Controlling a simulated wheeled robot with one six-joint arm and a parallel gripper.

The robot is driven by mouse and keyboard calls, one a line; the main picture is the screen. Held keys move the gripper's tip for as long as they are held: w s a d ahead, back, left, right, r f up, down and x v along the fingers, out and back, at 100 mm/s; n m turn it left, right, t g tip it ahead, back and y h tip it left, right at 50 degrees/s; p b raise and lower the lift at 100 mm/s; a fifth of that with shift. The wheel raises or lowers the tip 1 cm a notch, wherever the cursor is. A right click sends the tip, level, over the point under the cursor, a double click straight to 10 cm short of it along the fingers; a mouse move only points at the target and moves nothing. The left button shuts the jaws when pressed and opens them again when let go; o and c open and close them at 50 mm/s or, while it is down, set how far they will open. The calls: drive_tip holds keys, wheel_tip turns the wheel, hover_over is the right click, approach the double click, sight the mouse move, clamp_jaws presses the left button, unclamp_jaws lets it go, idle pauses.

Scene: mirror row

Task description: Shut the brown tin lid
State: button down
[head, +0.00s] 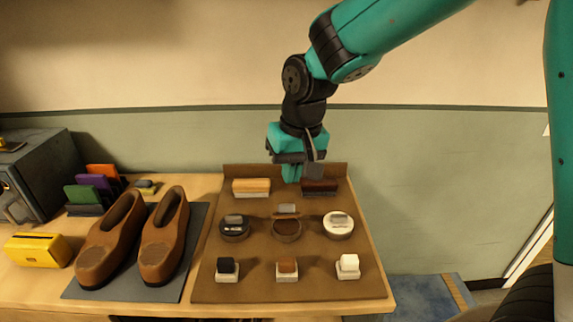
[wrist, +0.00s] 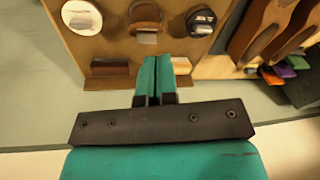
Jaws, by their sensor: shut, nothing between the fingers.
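The brown tin (head: 287,231) sits in the middle of the brown board, between the black and white tins. Its lid (head: 286,210) looks open, tilted up at the tin's back edge. In the wrist view the brown tin (wrist: 145,12) is at the top, with the lid (wrist: 147,27) on its near side. My gripper (head: 291,178) is over the board's back edge, between two brushes, behind the lid and apart from it. In the wrist view its fingers (wrist: 155,62) are together and empty, pointing toward the tin.
A black tin (head: 235,232) and a white tin (head: 338,229) flank the brown one. A light brush (head: 251,187) and a dark brush (head: 319,188) stand close beside my gripper. Brown shoes (head: 163,240) stand left of the board (head: 260,293).

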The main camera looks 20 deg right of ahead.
drive_tip(key=w+d+m+h+p, duration=0.2)
drive_tip(key=w+m+p, duration=0.2)
drive_tip(key=w, duration=0.6)
drive_tip(key=p, duration=0.5)
hover_over(286, 210)
drive_tip(key=w, duration=0.2)
drive_tip(key=f, duration=1.1)
drive_tip(key=shift+d+f, duration=0.3)
drive_tip(key=shift+f, duration=0.05)
drive_tip(key=shift+s+a+f, duration=0.1)
drive_tip(key=shift+s+f, duration=0.15)
drive_tip(key=shift+f, duration=0.45)
